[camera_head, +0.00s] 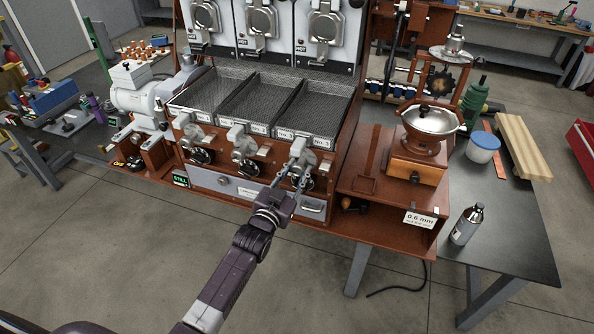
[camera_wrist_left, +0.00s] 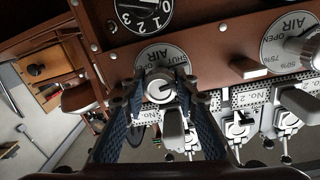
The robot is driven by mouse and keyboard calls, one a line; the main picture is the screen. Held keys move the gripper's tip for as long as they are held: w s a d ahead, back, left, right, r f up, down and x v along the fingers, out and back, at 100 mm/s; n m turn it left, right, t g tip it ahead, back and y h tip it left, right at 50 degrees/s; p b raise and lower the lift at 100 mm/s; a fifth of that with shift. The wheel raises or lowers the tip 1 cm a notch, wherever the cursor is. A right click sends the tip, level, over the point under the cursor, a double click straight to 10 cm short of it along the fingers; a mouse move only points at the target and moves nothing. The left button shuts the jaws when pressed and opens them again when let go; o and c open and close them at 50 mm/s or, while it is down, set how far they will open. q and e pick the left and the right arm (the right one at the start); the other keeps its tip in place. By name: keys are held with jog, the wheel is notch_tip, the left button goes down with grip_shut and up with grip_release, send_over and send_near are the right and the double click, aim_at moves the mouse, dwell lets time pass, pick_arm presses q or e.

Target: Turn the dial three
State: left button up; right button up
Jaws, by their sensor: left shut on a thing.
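Dial three is the rightmost of the row of round dials on the roaster front, below the tray marked No. 3. In the left wrist view its silver knob (camera_wrist_left: 160,88) sits on a pale plate (camera_wrist_left: 160,55) lettered SHUT, OPEN and AIR. My left gripper (camera_head: 297,176) is at this dial in the head view. In the left wrist view the two dark fingers of my left gripper (camera_wrist_left: 162,94) are shut on the knob from both sides. In the head view the gripper hides most of the dial. My right gripper is not in view.
Two other dials, the middle one (camera_head: 245,166) and the left one (camera_head: 200,156), are left of my gripper. Silver levers stick out above them. A wooden shelf with a grinder (camera_head: 417,165) stands close on the right.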

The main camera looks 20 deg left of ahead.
pick_arm(q)
jog(key=shift+f+n, duration=0.1)
jog(key=shift+n, duration=1.8)
jog(key=o, duration=1.2)
jog(key=shift+c, duration=0.2)
jog(key=shift+s, duration=0.15)
jog(key=s+a, duration=0.1)
jog(key=s, duration=1)
jog(key=shift+s, duration=0.4)
jog(key=shift+a, duration=0.1)
